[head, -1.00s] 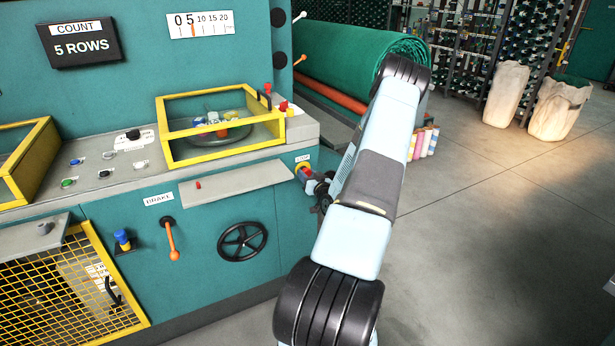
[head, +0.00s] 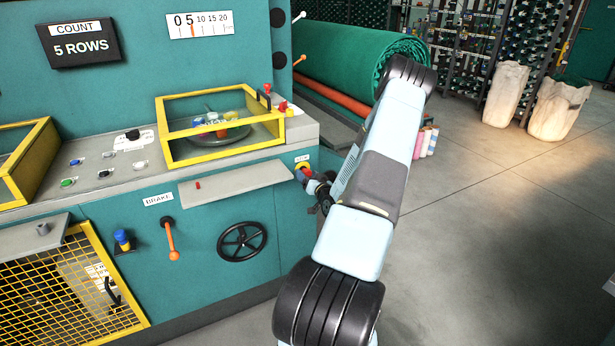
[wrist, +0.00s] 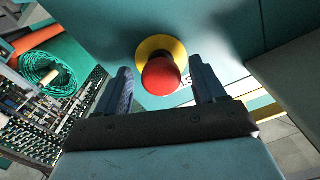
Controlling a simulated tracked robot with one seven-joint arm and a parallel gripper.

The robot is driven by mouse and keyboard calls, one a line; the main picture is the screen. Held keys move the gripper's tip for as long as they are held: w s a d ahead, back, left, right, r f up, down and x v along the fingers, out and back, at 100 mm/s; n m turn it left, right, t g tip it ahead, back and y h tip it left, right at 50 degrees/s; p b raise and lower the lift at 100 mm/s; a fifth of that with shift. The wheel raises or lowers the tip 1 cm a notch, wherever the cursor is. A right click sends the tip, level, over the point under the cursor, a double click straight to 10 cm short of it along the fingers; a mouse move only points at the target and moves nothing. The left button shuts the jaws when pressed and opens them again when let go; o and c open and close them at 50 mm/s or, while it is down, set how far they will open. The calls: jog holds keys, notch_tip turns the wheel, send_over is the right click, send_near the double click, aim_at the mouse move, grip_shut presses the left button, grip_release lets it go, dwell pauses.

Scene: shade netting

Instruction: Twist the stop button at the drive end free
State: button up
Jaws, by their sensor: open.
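The stop button is a red mushroom head (wrist: 160,77) on a yellow round collar (wrist: 160,50), fixed to the teal machine face. In the head view the stop button (head: 302,171) shows at the right end of the machine front, under a small label and partly hidden by my gripper (head: 318,185). In the wrist view my gripper (wrist: 162,90) is open, with one finger on each side of the red head. Gaps show between the head and both fingers, so it is not gripped.
A grey shelf (head: 235,183) juts out left of the button. A black handwheel (head: 242,241) and an orange brake lever (head: 172,240) are on the lower front. A green netting roll (head: 345,58) lies behind my arm. The floor to the right is clear.

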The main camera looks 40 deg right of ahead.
aim_at(308, 175)
jog(key=shift+v, duration=2.2)
jog(key=o, duration=0.6)
jog(key=shift+c, duration=0.2)
jog(key=v, duration=1.3)
jog(key=shift+s, duration=0.4)
jog(key=shift+f, duration=0.1)
